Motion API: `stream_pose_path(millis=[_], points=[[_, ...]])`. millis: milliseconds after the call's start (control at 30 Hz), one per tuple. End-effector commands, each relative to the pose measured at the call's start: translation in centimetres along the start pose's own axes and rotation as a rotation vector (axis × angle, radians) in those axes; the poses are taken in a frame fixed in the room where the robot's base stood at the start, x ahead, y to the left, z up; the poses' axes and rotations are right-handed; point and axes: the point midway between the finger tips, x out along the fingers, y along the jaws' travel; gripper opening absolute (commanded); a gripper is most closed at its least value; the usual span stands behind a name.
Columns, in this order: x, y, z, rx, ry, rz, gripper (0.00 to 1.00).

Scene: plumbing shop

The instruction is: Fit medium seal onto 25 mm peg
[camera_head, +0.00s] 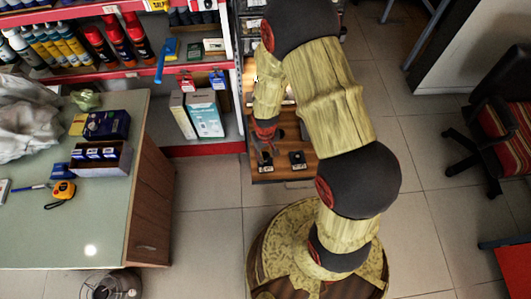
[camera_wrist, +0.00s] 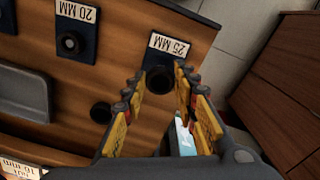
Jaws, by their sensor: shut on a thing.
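In the wrist view, my gripper (camera_wrist: 160,80) has its yellow-and-black fingers on both sides of a dark round shape, the medium seal (camera_wrist: 158,82), and is shut on it. The seal is in line with the dark pad marked "25 MM" (camera_wrist: 169,45). The 25 mm peg cannot be told apart from the seal, so I cannot tell whether the seal is around it, touching it or above it. In the head view, my gripper (camera_head: 266,148) is low over the wooden board (camera_head: 285,176), and the seal is too small to make out.
A "20 MM" pad with its peg (camera_wrist: 70,43) stands to the left on the board. Another dark round piece (camera_wrist: 101,112) lies left of my gripper. A grey tray (camera_wrist: 22,92) is at the far left. A shelf (camera_head: 150,70) stands beside the board in the head view.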

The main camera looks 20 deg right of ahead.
Motion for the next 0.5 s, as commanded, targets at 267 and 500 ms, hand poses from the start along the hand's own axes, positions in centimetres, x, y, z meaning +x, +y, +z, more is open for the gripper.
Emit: stream_pose_path(millis=[267,500], points=[[1.71,0.01,-0.04,0.0,0.001,0.0,0.18],[1.64,0.01,-0.04,0.0,0.001,0.0,0.18]])
